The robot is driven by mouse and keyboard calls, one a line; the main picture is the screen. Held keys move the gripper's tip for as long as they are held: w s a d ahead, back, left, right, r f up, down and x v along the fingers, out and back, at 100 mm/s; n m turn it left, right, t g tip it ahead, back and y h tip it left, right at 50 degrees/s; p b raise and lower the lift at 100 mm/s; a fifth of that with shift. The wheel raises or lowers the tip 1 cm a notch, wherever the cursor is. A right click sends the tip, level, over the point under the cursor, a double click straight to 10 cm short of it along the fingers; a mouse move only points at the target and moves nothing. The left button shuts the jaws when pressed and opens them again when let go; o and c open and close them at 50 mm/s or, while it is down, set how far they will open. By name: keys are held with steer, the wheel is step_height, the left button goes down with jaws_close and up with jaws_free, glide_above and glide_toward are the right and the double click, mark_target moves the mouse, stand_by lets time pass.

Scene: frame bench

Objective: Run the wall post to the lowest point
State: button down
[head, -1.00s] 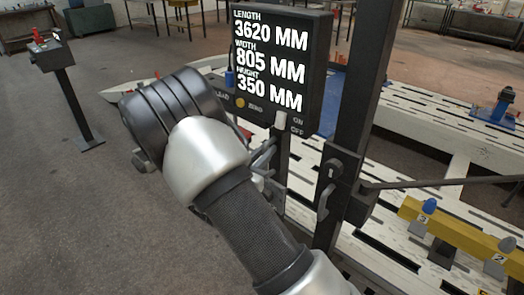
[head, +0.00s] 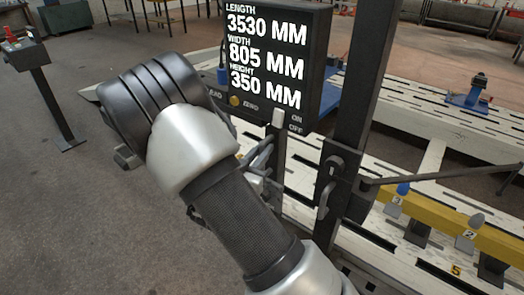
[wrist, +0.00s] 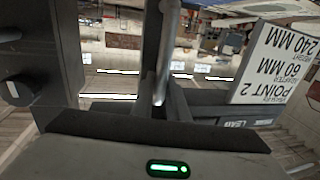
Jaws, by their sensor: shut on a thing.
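The dark upright wall post (head: 362,85) stands right of the display, with a clamp block and lever (head: 328,185) low on it. A thin pointer rod (head: 440,173) runs right from the block, above a yellow beam (head: 430,218) with numbered points. Point 3 has a blue-topped pin (head: 403,188) and point 2 a grey-topped pin (head: 477,220). My gripper is mostly hidden behind my arm in the head view, beside the post's display mount. In the wrist view my gripper (wrist: 162,100) is shut on a metal bar (wrist: 167,50).
The display (head: 270,60) reads length 3530, width 805, height 350 mm. In the wrist view an upside-down sign (wrist: 275,60) reads point 2, 60 mm and 240 mm. The slotted white bench (head: 430,110) lies beyond the post. Open floor (head: 60,220) is at left.

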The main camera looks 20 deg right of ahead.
steer(key=shift+f, duration=0.1)
steer(key=c, duration=1.7)
jaws_free()
steer(key=shift+c, duration=0.2)
steer(key=p+v, duration=0.1)
steer(key=v, duration=1.6)
steer(key=shift+s+a, duration=0.15)
steer(key=shift+a, duration=0.05)
